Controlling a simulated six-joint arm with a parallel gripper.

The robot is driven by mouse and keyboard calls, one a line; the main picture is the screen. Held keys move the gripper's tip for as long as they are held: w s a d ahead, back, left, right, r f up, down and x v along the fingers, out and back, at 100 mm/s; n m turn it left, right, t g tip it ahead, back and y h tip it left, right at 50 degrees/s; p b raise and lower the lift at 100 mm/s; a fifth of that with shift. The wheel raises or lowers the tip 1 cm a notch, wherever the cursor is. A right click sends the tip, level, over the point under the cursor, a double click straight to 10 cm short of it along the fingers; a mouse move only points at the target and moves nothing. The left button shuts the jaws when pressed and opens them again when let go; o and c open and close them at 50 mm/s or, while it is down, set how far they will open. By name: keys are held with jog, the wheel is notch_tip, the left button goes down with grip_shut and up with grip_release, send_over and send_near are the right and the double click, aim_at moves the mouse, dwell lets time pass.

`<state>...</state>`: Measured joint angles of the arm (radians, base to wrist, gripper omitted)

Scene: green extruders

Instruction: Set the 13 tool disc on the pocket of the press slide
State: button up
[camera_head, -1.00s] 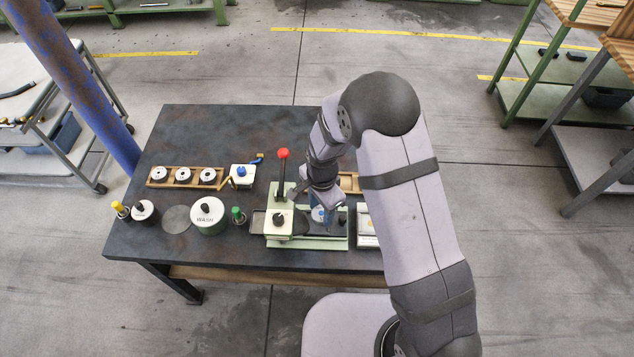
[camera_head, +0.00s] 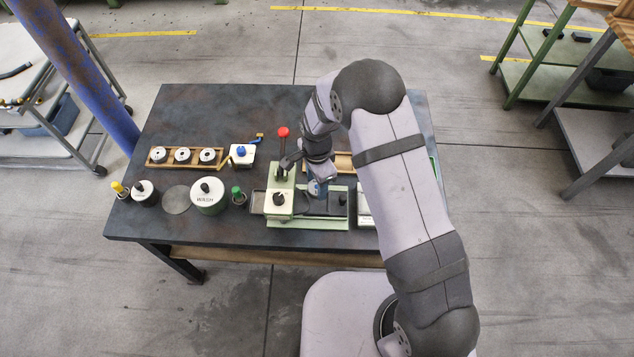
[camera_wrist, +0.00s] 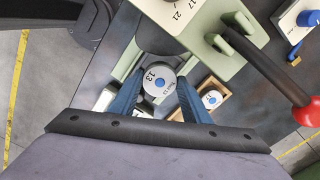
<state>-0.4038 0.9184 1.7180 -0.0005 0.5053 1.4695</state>
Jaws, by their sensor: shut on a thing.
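In the wrist view my gripper (camera_wrist: 160,98) is shut on a light round disc (camera_wrist: 161,80) marked 13, with a blue centre. The blue fingers hold it from both sides. In the head view my gripper (camera_head: 317,187) is low over the right side of the green press (camera_head: 279,203), and the disc is mostly hidden there. The press slide (camera_head: 322,207) runs right from the press body, with a dark knob. A dark rounded surface shows just beyond the disc in the wrist view. I cannot tell whether it is the pocket, or whether the disc touches the slide.
The red-tipped press lever (camera_head: 283,132) stands close to the left of my gripper. A wooden rack (camera_head: 172,165) holds white discs. A WASH pot (camera_head: 207,197), a green-topped bottle (camera_head: 238,196) and a white block (camera_head: 242,155) stand left. The table's back is clear.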

jog(key=shift+f+b, duration=2.4)
jog(key=shift+f, duration=1.05)
jog(key=o, duration=1.5)
jog(key=shift+c, duration=0.2)
jog(key=shift+r+b, duration=1.15)
jog(key=shift+r, duration=2.55)
